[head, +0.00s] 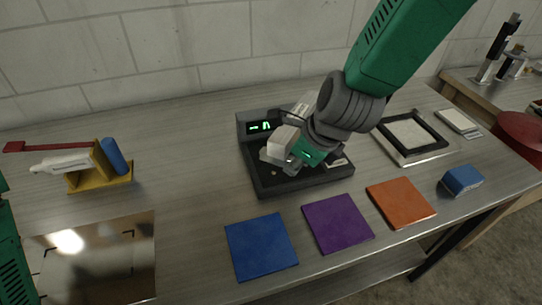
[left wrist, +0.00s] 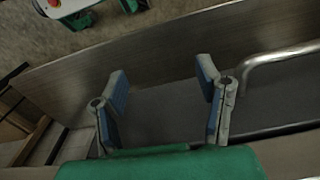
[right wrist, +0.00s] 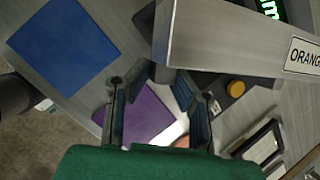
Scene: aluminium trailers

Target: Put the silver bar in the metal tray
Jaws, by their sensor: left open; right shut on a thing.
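My right gripper (head: 290,150) is shut on the silver bar (head: 284,139), over the dark device with a green display. In the right wrist view the bar (right wrist: 215,40) lies across the top, beyond the fingertips (right wrist: 160,80), with a label reading "ORANG", partly cut off. A shiny, mirror-like metal surface (head: 100,275) with dark corner marks lies at the front left. A pale, shallow framed tray (head: 410,133) lies at the right; I cannot tell which is the metal tray. My left gripper (left wrist: 160,85) is open and empty in its wrist view.
The dark device (head: 305,183) stands mid-table. Blue (head: 261,246), purple (head: 338,222) and orange (head: 401,202) squares lie in front. A blue block (head: 461,180) is at the right. A yellow holder (head: 100,180) with a blue cylinder (head: 115,157) stands left. The table between holder and device is clear.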

